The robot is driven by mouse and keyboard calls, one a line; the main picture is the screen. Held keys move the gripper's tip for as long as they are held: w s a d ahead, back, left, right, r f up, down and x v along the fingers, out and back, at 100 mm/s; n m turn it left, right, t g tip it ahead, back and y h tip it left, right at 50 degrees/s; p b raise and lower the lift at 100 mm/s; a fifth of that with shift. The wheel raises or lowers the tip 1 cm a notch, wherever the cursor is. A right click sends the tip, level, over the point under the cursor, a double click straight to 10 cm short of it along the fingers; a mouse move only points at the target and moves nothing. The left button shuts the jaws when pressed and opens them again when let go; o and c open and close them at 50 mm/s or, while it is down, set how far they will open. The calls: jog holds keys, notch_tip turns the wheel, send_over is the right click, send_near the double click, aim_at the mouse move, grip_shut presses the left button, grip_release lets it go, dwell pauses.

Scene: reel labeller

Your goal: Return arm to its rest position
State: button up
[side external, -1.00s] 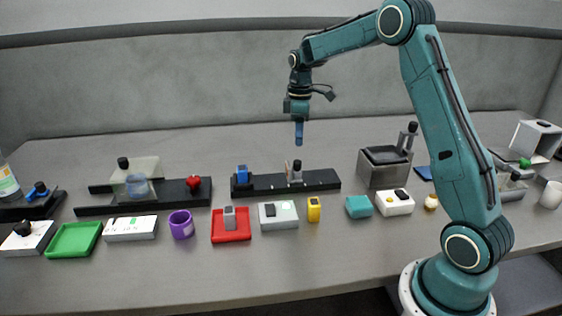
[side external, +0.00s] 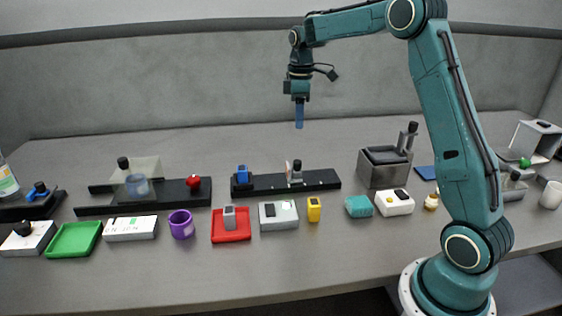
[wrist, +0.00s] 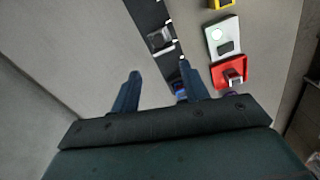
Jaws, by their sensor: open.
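My gripper (side external: 299,115) hangs high above the back of the table in the side view, pointing down and clear of every object. In the wrist view my gripper (wrist: 160,82) shows two blue fingers spread apart with nothing between them. Below it is a black rail (side external: 318,180) carrying a blue block (side external: 242,174) and a small grey fixture (side external: 295,172). The rail also shows in the wrist view (wrist: 148,14).
A red tray (side external: 231,236), a grey box (side external: 278,224), a yellow device (side external: 314,210), a purple mug (side external: 181,224) and a green tray (side external: 72,240) line the front. A metal bin (side external: 384,176) stands to the right. The air around my gripper is free.

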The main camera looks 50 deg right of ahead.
jog(key=s+a+r+m+t, duration=0.3)
jog(key=s+a+r, duration=0.6)
jog(key=s+a, duration=0.4)
jog(key=s+a+f+m+t, duration=0.1)
jog(key=s+a+f, duration=0.1)
jog(key=s, duration=0.6)
jog(key=s+a+f+m+t, duration=0.1)
jog(key=s+a, duration=0.3)
jog(key=s, duration=0.4)
jog(key=shift+a+f+m+t, duration=0.3)
jog(key=shift+f+m, duration=0.15)
jog(key=shift+m, duration=0.35)
